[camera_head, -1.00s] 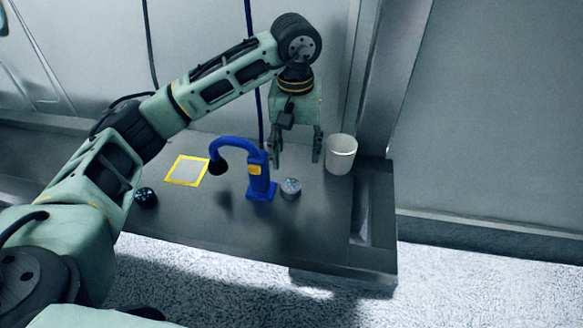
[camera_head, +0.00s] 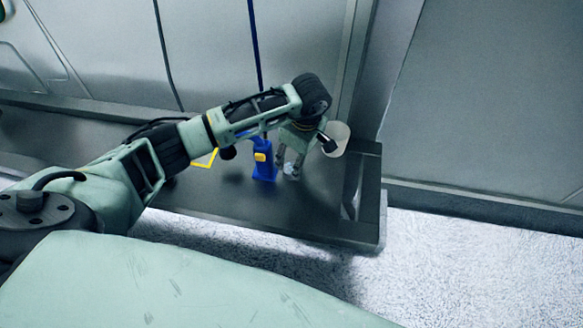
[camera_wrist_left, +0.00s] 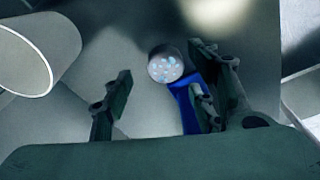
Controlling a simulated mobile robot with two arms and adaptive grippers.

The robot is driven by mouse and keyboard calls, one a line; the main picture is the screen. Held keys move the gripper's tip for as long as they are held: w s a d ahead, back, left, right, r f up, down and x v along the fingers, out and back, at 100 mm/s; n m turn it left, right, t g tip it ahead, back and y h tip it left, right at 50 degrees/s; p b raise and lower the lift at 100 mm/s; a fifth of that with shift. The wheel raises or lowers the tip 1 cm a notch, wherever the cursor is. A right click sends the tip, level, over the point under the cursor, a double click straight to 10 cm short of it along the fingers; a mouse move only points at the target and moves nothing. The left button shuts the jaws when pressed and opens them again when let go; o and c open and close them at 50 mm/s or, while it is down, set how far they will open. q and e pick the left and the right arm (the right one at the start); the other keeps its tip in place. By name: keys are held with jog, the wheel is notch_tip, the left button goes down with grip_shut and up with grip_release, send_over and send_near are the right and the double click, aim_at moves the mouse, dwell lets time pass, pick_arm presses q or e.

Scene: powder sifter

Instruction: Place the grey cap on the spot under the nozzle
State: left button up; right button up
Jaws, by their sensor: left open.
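The grey cap (camera_head: 290,170) is a small round piece on the table beside the blue nozzle stand (camera_head: 264,168), partly hidden by my fingers. In the left wrist view the cap (camera_wrist_left: 166,66) shows speckled bluish-white contents, just beyond and between the fingertips. My left gripper (camera_head: 287,166) is open above the cap, pointing down; its fingers (camera_wrist_left: 160,78) do not clasp it. The stand's blue base (camera_wrist_left: 186,106) shows by the right finger. The yellow-outlined spot (camera_head: 207,162) is mostly hidden behind my arm. The dark nozzle tip (camera_head: 228,153) shows beside it. My right gripper is out of view.
A white cup (camera_head: 339,137) stands close to the right of my left gripper, also in the wrist view (camera_wrist_left: 42,55). The dark table (camera_head: 230,200) is clear in front of the stand; its right end has a raised frame (camera_head: 366,190).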

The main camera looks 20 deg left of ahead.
aim_at(292, 166)
pick_arm(q)
jog(key=f, duration=0.2)
jog(key=a+f, duration=0.1)
jog(key=f, duration=0.1)
jog(key=shift+p, duration=0.3)
jog(key=shift+c, duration=0.4)
jog(key=c, duration=1.1)
jog(key=shift+r, duration=0.1)
jog(key=shift+r, duration=0.1)
